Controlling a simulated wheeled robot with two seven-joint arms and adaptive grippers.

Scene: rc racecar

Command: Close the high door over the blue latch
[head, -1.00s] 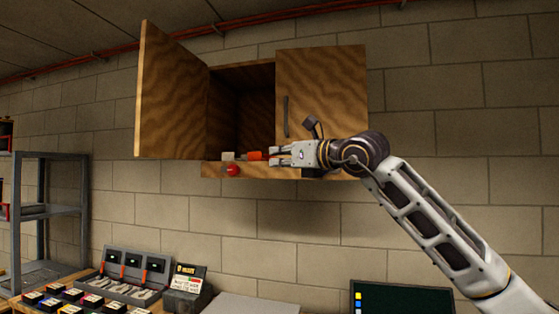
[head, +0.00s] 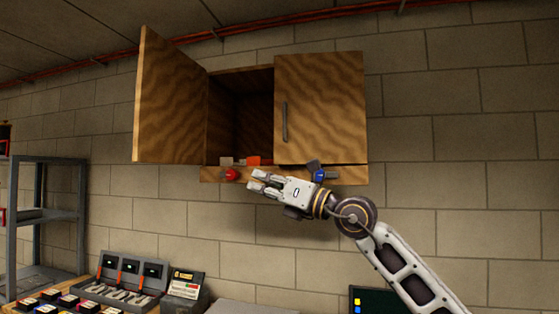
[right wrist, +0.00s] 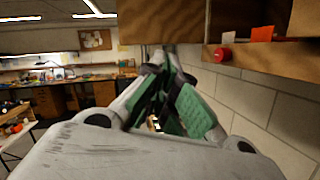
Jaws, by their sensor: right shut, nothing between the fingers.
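The wooden wall cabinet has a left door (head: 168,100), swung wide open, and a right door (head: 320,108) with a dark vertical handle, which lies across its side, shut or nearly so. The blue latch (head: 320,174) sits on the ledge under the right door, with a dark block tilted above it. My right gripper (head: 256,183) is shut and empty, just below the ledge, left of the blue latch and right of the red knob. In the right wrist view its green-padded fingers (right wrist: 165,62) are together. My left gripper is not in view.
A red knob (head: 232,174) and an orange flag (head: 253,161) are on the ledge below the open side; the knob also shows in the right wrist view (right wrist: 222,54). A grey metal shelf (head: 48,215) stands left. The wall below the cabinet is clear.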

